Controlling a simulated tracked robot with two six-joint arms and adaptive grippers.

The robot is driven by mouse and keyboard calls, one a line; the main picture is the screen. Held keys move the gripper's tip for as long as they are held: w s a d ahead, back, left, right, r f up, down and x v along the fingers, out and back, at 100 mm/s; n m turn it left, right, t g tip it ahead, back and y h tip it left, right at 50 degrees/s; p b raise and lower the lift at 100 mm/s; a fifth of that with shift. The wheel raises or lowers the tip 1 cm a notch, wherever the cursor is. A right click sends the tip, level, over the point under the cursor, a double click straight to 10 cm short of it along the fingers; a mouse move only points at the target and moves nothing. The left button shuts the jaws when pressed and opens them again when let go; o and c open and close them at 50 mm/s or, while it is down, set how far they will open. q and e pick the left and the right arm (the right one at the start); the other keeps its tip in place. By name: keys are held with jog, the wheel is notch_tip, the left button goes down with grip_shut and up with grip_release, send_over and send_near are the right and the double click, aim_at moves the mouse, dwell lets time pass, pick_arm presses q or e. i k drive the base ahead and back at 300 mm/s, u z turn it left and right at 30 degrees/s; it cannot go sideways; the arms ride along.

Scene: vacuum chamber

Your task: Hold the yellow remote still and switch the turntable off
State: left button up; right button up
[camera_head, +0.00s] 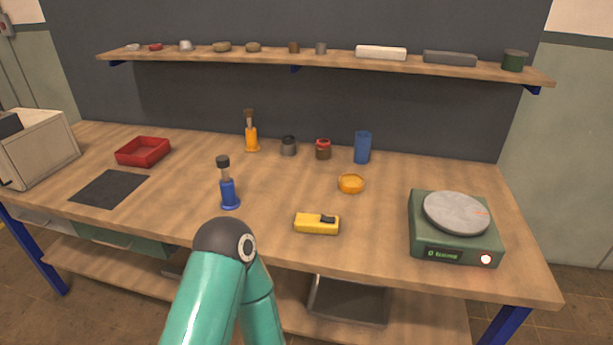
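The yellow remote (310,224) lies flat near the front edge of the workbench, right of centre, with a dark part on its top right. The turntable (422,231) stands at the right end of the bench. It has a green box body, a grey round platter with a small red mark, a display with green lettering on its front, and a pale round button with a reddish rim at the front right corner. The lettering is too small to read. Neither of my grippers is in view. Only a teal arm section of mine shows at the bottom, left of the remote.
A blue-handled brush (229,194) stands left of the remote. An orange dish (350,184), a blue cup (362,148), small jars and an orange-handled brush (251,138) stand behind. A red tray (143,152) is at left. A shelf (300,67) hangs above. Bench between remote and turntable is clear.

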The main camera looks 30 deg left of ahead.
aim_at(324, 218)
jog(key=u, duration=0.2)
jog(key=i, duration=0.6)
jog(key=u, duration=0.45)
jog(key=k, duration=0.9)
jog(key=u, duration=0.15)
jog(key=i, duration=0.85)
